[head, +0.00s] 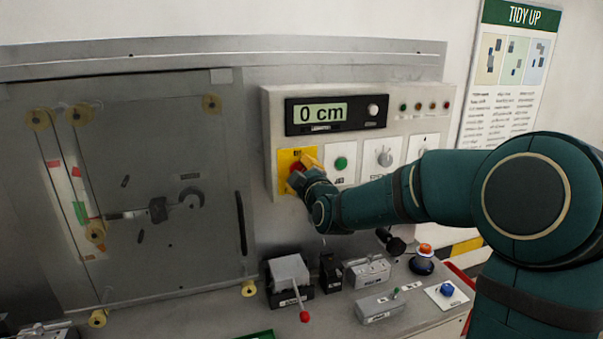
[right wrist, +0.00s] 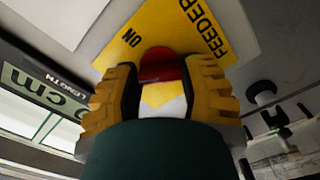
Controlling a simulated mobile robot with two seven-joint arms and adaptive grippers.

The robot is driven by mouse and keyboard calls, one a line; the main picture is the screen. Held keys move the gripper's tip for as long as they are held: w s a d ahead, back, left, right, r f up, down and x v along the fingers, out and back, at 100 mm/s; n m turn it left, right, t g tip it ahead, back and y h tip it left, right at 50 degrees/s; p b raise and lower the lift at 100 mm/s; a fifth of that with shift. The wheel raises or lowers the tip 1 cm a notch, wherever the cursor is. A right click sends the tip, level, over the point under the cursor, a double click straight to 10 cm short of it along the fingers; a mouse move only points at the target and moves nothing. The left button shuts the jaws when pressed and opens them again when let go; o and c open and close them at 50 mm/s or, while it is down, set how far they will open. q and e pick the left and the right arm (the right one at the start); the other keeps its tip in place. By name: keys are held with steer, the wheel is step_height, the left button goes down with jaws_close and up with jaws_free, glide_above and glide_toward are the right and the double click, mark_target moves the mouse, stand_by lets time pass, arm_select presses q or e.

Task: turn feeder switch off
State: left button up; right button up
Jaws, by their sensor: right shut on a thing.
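The feeder switch has a red handle (head: 296,168) on a yellow plate (head: 284,158) at the left of the control box. My right gripper (head: 303,169) is at the plate, and its arm comes in from the right. In the right wrist view the yellow fingers of my right gripper (right wrist: 160,88) are shut on the red handle (right wrist: 160,66). The yellow plate (right wrist: 205,30) there reads "FEEDER" and "ON". The fingers cover part of the handle and plate, so I cannot tell the handle's exact setting. My left gripper is not in view.
A display (head: 320,113) above reads "0 cm". A green button (head: 341,163) and a grey knob (head: 384,156) sit right of the switch. A red-tipped lever (head: 304,316) and a blue button (head: 447,289) are on the bench below. A panel with rollers (head: 150,180) stands left.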

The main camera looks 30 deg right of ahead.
steer(key=n+p, duration=0.1)
steer(key=n, duration=0.5)
steer(key=shift+n, duration=0.3)
stand_by(0.4)
steer(key=o, duration=1.2)
steer(key=v, duration=1.2)
